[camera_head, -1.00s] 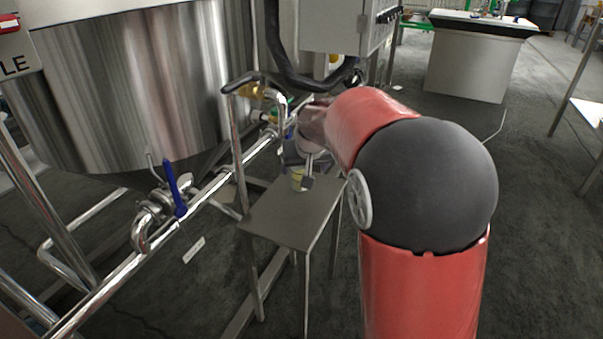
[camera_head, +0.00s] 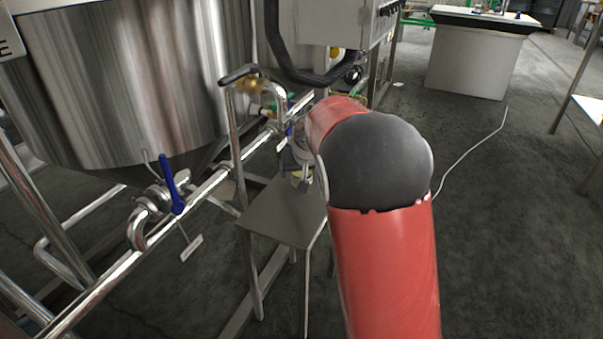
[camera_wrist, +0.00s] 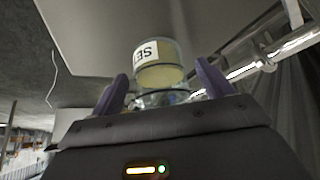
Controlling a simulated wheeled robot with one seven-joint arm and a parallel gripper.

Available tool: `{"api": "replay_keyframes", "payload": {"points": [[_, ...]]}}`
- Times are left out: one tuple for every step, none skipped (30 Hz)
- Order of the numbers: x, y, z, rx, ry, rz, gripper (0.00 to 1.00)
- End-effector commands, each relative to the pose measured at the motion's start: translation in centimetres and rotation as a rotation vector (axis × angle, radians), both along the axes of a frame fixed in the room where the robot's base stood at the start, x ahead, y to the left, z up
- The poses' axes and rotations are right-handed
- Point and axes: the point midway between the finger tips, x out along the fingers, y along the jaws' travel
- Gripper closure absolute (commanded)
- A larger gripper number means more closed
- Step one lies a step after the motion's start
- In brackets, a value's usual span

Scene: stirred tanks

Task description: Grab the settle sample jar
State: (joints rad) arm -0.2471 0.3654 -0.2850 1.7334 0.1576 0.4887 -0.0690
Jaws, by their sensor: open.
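The settle sample jar (camera_wrist: 157,60) is clear, with a white label reading "SE" and pale yellowish contents. In the wrist view it lies between the two purple fingers of my gripper (camera_wrist: 160,85), which are apart with gaps on both sides. In the head view only a small part of the jar (camera_head: 297,178) shows, at the back of a small grey stand (camera_head: 283,215). My gripper (camera_head: 301,165) is there at the jar, mostly hidden behind my red arm. Whether the fingers touch the jar cannot be told.
A large steel tank (camera_head: 130,80) stands at the left. A pipe with a blue-handled valve (camera_head: 172,190) runs beside the stand. A black hose (camera_head: 300,70) and a control cabinet (camera_head: 340,25) are behind. Open floor (camera_head: 490,200) lies to the right.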

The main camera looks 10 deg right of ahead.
Motion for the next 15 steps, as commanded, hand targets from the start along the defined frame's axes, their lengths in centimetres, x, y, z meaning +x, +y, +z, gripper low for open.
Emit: {"api": "replay_keyframes", "payload": {"points": [[-0.01, 0.01, 0.04, 0.0, 0.0, 0.0, 0.21], [-0.01, 0.01, 0.04, 0.0, 0.0, 0.0, 0.21], [-0.01, 0.01, 0.04, 0.0, 0.0, 0.0, 0.24], [-0.02, 0.01, 0.03, 0.0, 0.0, 0.0, 0.28], [-0.02, 0.01, 0.03, 0.0, 0.0, 0.0, 0.32], [-0.02, 0.02, 0.03, 0.0, 0.0, 0.0, 0.37], [-0.03, 0.02, 0.04, 0.0, 0.0, 0.0, 0.41], [-0.03, 0.02, 0.04, 0.0, 0.0, 0.0, 0.45], [-0.03, 0.02, 0.04, 0.0, 0.0, 0.0, 0.5], [-0.03, 0.02, 0.04, 0.0, 0.0, 0.0, 0.54], [-0.03, 0.02, 0.04, 0.0, 0.0, 0.0, 0.58], [-0.03, 0.02, 0.04, 0.0, 0.0, 0.0, 0.63], [-0.03, 0.02, 0.04, 0.0, 0.0, 0.0, 0.67], [-0.03, 0.02, 0.04, 0.0, 0.0, 0.0, 0.71], [-0.02, 0.02, 0.09, 0.0, -0.001, 0.0, 0.76]]}}
